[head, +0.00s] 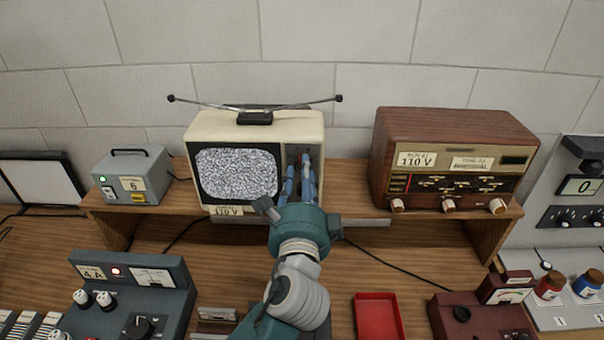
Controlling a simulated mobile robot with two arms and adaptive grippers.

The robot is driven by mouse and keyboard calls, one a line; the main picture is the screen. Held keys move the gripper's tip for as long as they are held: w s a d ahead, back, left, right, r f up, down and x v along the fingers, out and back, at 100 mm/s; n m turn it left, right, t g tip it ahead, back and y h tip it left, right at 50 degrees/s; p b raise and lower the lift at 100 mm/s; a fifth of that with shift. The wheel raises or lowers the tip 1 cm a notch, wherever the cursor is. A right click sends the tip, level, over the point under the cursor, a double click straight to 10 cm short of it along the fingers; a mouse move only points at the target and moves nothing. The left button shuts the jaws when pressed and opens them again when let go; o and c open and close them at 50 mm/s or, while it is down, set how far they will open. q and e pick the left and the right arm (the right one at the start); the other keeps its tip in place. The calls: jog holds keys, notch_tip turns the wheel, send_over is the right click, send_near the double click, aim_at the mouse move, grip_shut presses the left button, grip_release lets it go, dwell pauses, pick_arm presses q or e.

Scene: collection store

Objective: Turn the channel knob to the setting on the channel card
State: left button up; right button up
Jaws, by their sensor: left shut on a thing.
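A cream television (204,126) with two antenna rods stands on the wooden shelf, its screen (238,174) full of grey static. My left gripper (301,168) reaches up to the control panel right of the screen. Its blue fingers are shut on the channel knob, which they and the hand mostly hide; its setting cannot be read. A grey box (123,164) to the left bears a white card (132,184) with a 6 on it; whether this is the channel card I cannot tell. My right gripper is not in view.
A brown radio (454,128) with a tuning card stands right of the television. Below are a grey meter unit (175,276), a red tray (379,318) and a dark red instrument (480,322). The shelf between television and radio is clear.

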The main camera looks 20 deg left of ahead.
pick_arm(q)
jog(key=shift+a+r+m+h, duration=0.1)
jog(key=shift+r+m+h, duration=0.1)
jog(key=shift+m, duration=2.7)
jog(key=shift+a+r+m+h, duration=0.1)
jog(key=shift+m+h, duration=0.1)
jog(key=shift+m, duration=2.7)
jog(key=shift+r+m+h, duration=0.1)
jog(key=shift+m+h, duration=0.1)
jog(key=shift+m, duration=2.7)
jog(key=o, duration=0.9)
jog(key=shift+o, duration=1.4)
jog(key=shift+w+f, duration=0.1)
jog(key=shift+f, duration=0.05)
jog(key=shift+w+f, duration=0.1)
jog(key=shift+f, duration=0.05)
